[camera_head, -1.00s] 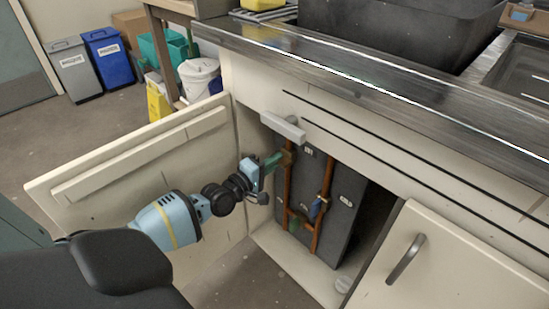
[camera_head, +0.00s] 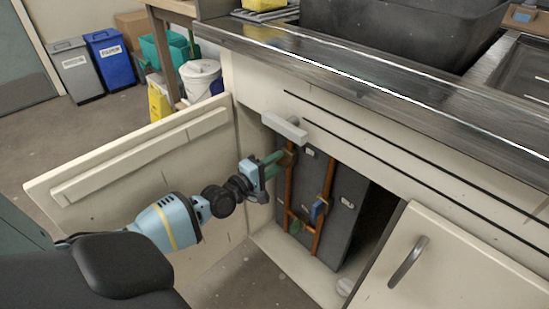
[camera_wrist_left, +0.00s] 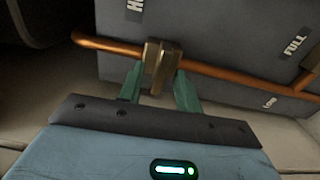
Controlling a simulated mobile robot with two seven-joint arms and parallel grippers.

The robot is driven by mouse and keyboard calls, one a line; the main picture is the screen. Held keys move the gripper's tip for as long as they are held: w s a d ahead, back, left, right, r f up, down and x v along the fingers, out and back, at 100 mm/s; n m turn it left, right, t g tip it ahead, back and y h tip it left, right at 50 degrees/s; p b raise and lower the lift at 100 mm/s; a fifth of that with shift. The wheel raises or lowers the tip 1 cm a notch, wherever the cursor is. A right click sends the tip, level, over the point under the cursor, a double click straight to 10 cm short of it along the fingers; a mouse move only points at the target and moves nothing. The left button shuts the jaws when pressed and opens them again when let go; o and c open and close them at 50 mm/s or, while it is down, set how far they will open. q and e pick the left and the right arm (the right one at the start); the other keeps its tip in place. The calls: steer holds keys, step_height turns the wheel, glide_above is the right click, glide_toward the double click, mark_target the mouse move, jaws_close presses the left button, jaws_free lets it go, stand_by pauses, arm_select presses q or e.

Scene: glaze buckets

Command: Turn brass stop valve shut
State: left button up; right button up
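A brass valve piece (camera_head: 290,157) sits on the left copper pipe inside the open cabinet, near the top of a dark grey tank. In the left wrist view the brass piece (camera_wrist_left: 160,62) lies between my two green fingers. My left gripper (camera_head: 278,160) reaches it from the left. Its fingertips are on either side of the brass piece, close against it. I cannot tell whether they press on it or stand just clear. Part of the valve is hidden by the fingers. My right gripper is not in view.
The open cabinet door (camera_head: 150,160) stands behind my arm.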

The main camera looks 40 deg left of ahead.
arm_select(q)
steer(key=shift+s, duration=0.6)
steer(key=s+p, duration=0.2)
steer(key=s, duration=0.4)
steer(key=shift+s+a, duration=0.3)
